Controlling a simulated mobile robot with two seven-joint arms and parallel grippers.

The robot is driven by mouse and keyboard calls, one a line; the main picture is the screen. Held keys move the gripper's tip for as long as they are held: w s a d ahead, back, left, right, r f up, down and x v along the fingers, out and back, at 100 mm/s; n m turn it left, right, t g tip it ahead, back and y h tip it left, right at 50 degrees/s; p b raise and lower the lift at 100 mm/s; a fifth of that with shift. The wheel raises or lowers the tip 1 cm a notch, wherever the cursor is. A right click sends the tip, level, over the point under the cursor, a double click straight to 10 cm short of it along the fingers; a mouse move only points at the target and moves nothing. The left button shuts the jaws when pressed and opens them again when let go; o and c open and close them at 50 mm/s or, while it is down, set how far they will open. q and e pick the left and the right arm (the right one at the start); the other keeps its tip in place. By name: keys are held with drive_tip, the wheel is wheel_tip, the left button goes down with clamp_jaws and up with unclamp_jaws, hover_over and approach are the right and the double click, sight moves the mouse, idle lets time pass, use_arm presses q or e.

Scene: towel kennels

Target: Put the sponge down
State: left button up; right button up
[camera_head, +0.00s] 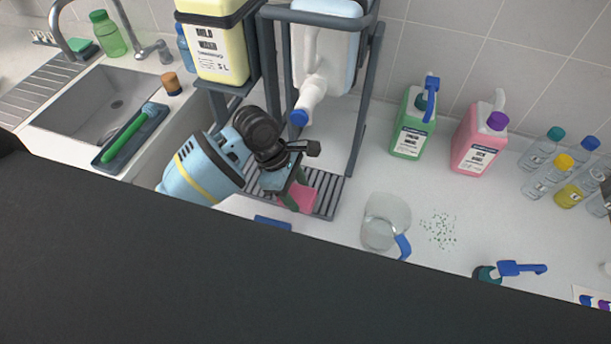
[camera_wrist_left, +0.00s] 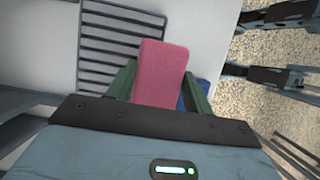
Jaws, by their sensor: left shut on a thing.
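The pink sponge (camera_head: 309,199) is a flat block, held between the green fingers of my left gripper (camera_head: 293,193). The left wrist view shows the sponge (camera_wrist_left: 161,72) upright in the picture, with a finger on each side; the gripper (camera_wrist_left: 160,88) is shut on it. The sponge is over the front of the slatted grey tray (camera_head: 328,192) at the foot of the dispenser rack. I cannot tell whether its underside touches anything. My right gripper cannot be made out.
A blue flat item (camera_head: 272,223) lies near the counter's front edge. The rack (camera_head: 359,110) holds large containers above the tray. A clear jug (camera_head: 384,222) with a blue handle stands to the right, beside scattered green bits (camera_head: 439,229). The sink (camera_head: 92,103) is at left.

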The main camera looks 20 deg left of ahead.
use_arm(q)
drive_tip(key=w, duration=0.6)
drive_tip(key=shift+w+d, duration=0.1)
drive_tip(key=shift+w, duration=0.2)
drive_tip(key=shift+f, duration=1.75)
drive_tip(key=shift+f, duration=0.1)
drive_tip(key=o, duration=1)
